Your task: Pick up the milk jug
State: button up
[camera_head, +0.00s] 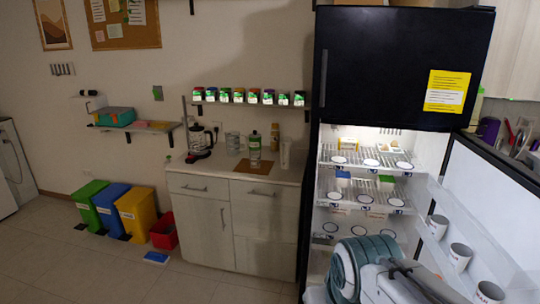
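I cannot make out a milk jug for certain. The open fridge (311,190) at the right has lit wire shelves with small boxes and several round white labels or lids. Its open door (497,205) holds several white cups or jugs (459,256) in a rack, too small to identify. A pale, tall jug-like vessel (286,152) stands at the right end of the counter, left of the fridge. My arm, white and teal, shows at the bottom in front of the fridge and hides part of its lower inside. I see no fingertips of my gripper.
A white counter (232,185) carries a coffee maker (199,142), a bottle (255,150) and a brown mat (253,167). A shelf of spice dispensers (252,97) hangs above. Coloured bins (137,213) and a red box (164,231) stand left. The floor at lower left is mostly clear.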

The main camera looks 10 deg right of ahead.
aim_at(285, 142)
jog(key=u, duration=0.65)
jog(key=i, duration=2.9)
jog(key=z, duration=1.45)
jog(key=i, duration=0.65)
jog(key=z, duration=0.45)
